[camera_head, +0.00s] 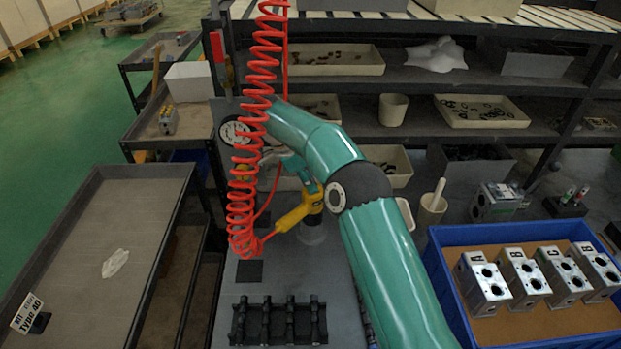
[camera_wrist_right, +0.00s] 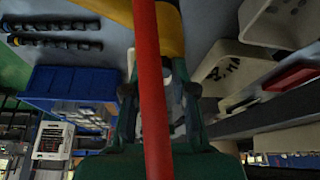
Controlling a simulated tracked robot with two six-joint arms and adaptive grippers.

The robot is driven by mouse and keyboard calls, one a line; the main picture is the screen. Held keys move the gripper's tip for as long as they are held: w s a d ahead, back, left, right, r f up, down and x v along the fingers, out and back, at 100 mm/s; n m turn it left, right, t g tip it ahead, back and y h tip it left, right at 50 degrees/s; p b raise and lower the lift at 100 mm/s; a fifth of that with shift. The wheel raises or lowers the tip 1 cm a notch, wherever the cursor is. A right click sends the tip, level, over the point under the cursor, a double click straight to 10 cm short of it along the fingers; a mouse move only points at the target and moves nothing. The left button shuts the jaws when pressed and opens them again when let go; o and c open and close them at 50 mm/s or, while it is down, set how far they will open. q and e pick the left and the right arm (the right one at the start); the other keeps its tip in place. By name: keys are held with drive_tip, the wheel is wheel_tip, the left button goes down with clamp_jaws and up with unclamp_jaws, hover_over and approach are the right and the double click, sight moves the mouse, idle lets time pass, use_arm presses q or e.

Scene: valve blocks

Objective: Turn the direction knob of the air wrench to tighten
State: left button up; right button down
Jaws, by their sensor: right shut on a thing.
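The yellow air wrench (camera_head: 300,209) shows in the head view at the middle of the workbench, tilted, its handle end near the red coiled hose. It also shows as a yellow shape (camera_wrist_right: 160,28) at the top of the right wrist view. My right arm reaches over the bench from the lower right. My right gripper (camera_head: 278,168) is at the wrench and shut on it, partly hidden behind the hose and my wrist. In the wrist view, my fingers (camera_wrist_right: 158,95) are behind the red hose (camera_wrist_right: 152,90), which hides most of the grip. The direction knob and its setting cannot be made out. My left gripper is not in view.
A blue tray (camera_head: 437,268) at the right holds several lettered metal blocks (camera_head: 482,279). A dark rack (camera_head: 278,322) lies at the bench's front. The red coiled hose (camera_head: 262,60) hangs before my wrist. A grey cart (camera_head: 90,265) stands left; shelves with bins are behind.

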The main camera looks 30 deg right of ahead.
drive_tip(key=shift+f, duration=0.1)
drive_tip(key=c, duration=0.9)
unclamp_jaws()
drive_tip(key=shift+c, duration=0.2)
drive_tip(key=v, duration=0.7)
drive_tip(key=shift+a, duration=0.1)
